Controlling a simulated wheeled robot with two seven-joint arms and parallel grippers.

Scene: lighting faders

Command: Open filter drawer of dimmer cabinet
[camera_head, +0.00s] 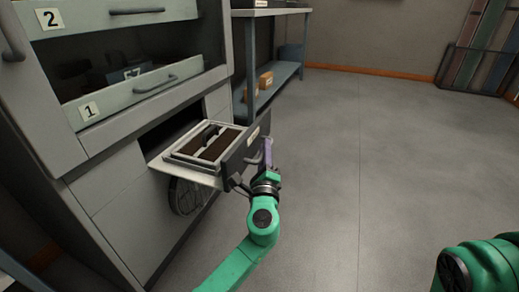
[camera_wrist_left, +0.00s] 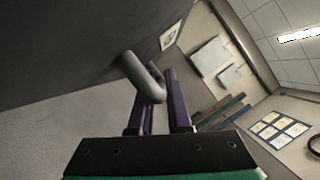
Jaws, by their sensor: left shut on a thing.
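The dimmer cabinet (camera_head: 110,190) stands at the left in the head view. Its filter drawer (camera_head: 205,150) is pulled out, and a framed brown filter shows inside it. The dark drawer front (camera_head: 240,152) faces right and carries a grey handle, which shows clearly in the left wrist view (camera_wrist_left: 142,76). My left gripper (camera_head: 267,152) is at the handle, with its purple fingers (camera_wrist_left: 160,90) shut on it. The fingers hide part of the handle. A green part of my right arm shows at the lower right of the head view, but its gripper is out of view.
Drawers labelled 2 (camera_head: 48,18) and 1 (camera_head: 88,110) sit above the filter drawer. A shelf unit (camera_head: 250,70) with orange boxes (camera_head: 265,80) stands behind it. The grey floor (camera_head: 370,150) to the right is clear. A rack of panels (camera_head: 485,60) stands at the far right.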

